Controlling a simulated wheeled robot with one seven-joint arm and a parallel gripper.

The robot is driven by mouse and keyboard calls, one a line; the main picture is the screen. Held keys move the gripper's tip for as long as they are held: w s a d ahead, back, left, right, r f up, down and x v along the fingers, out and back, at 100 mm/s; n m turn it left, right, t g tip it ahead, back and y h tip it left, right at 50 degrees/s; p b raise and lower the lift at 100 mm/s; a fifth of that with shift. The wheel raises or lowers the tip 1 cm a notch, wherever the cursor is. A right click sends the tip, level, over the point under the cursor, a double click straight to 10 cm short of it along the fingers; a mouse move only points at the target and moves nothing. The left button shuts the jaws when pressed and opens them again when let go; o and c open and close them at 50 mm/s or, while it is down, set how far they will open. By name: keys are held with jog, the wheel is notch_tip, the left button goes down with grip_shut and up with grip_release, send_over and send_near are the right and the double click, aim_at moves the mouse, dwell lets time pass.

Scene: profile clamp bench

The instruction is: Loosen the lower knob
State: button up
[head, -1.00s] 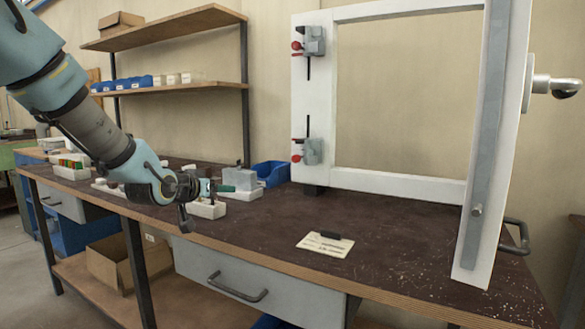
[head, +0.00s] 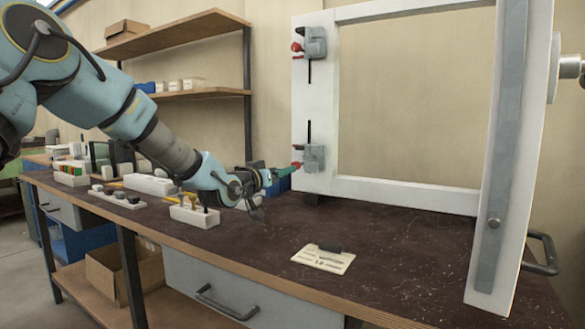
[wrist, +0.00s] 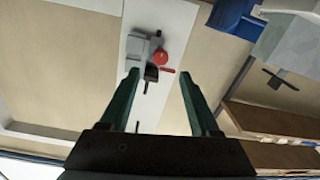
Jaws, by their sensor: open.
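The lower clamp (head: 313,158) is a grey block on the left post of the white frame, with its red lower knob (head: 297,165) on the left side. My gripper (head: 288,170) is just left of this knob, with its green fingers pointing toward it. Nothing is held. Whether a finger touches the knob is not clear. The upper clamp (head: 315,43) with its red knob sits higher on the same post.
A paper card (head: 323,258) with a dark block lies on the bench (head: 240,250). White trays (head: 195,214) of small parts stand at the left. A blue bin (wrist: 236,17) is near the clamp. The bench's middle is mostly clear.

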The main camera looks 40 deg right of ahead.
aim_at(300, 164)
jog(key=x, duration=0.7)
jog(key=shift+p, duration=0.45)
jog(key=shift+c, duration=0.4)
grip_shut()
